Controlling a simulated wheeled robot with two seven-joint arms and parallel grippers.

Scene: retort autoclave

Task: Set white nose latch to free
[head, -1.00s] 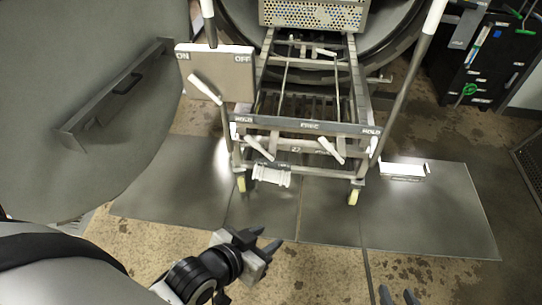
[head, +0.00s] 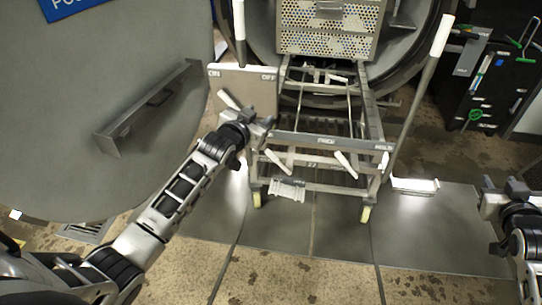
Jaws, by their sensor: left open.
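The wheeled cart (head: 325,143) stands in front of the round vessel. Its front bar carries small lettering; the middle label seems to read FREE. Two white levers hang below the bar, a left lever (head: 279,161) and a right lever (head: 347,165), both tilted. A white ribbed piece (head: 287,190) sits low at the cart's front. I cannot tell for sure which of these is the nose latch. My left gripper (head: 266,124) is open, by the left end of the bar, and covers that end's label. Contact is unclear. My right gripper (head: 501,184) is open and empty at the right edge.
White-tipped upright handles (head: 416,98) flank the cart. A large grey door (head: 100,80) fills the left. Floor in front of the cart is clear.

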